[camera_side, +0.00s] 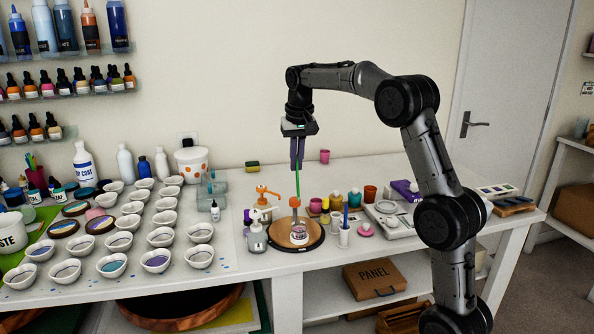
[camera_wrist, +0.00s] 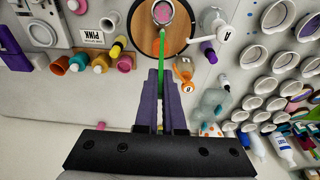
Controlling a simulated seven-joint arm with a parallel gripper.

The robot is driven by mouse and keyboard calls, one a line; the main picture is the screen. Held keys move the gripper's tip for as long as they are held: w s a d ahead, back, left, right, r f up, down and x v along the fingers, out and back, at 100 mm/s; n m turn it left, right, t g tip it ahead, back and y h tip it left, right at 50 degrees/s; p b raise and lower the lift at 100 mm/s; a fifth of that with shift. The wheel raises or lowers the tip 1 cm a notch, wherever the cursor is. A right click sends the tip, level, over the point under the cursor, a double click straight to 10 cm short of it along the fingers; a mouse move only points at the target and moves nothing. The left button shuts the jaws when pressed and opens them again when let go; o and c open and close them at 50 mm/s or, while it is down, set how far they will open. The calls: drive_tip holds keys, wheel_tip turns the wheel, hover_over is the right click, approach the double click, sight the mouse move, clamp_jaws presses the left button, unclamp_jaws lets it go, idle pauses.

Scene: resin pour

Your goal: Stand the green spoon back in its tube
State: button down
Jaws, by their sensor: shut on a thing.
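My gripper (camera_side: 297,165) has its purple fingers shut on the green spoon (camera_side: 298,187), which hangs down nearly upright. In the wrist view the spoon (camera_wrist: 162,48) runs from the fingers (camera_wrist: 160,88) towards a clear cup (camera_wrist: 163,12) with pink in it. The cup (camera_side: 299,236) stands on a round wooden board (camera_side: 280,238). The spoon's lower end is over or in the cup; I cannot tell which. A small white tube (camera_side: 344,238) holding a blue handle stands right of the board. I cannot make out which tube belongs to the green spoon.
Pump bottles (camera_side: 256,238) stand left of the board. Several small coloured pots (camera_side: 335,200) and a scale (camera_side: 392,220) stand to the right. Rows of white dishes (camera_side: 160,237) fill the table's left. The table behind the board is mostly clear.

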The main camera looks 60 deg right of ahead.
drive_tip(key=shift+w+d+f+n, duration=0.1)
drive_tip(key=shift+d+n, duration=0.05)
drive_tip(key=shift+n, duration=0.25)
drive_tip(key=s+d+m, duration=0.1)
drive_tip(key=s+d, duration=0.7)
drive_tip(key=d, duration=0.1)
drive_tip(key=shift+t+h, duration=0.3)
drive_tip(key=shift+s+a+f+x, duration=0.1)
drive_tip(key=shift+s+a+x, duration=0.2)
drive_tip(key=shift+x, duration=1.6)
drive_tip(key=shift+s+a+f+x, duration=0.15)
drive_tip(key=shift+s+a+x, duration=0.15)
drive_tip(key=shift+x, duration=1.55)
drive_tip(key=shift+s+a+f+x, duration=0.1)
drive_tip(key=shift+s+a+x, duration=0.2)
drive_tip(key=shift+x, duration=1.6)
drive_tip(key=c, duration=0.9)
unclamp_jaws()
drive_tip(key=shift+c, duration=0.2)
drive_tip(key=shift+r, duration=0.15)
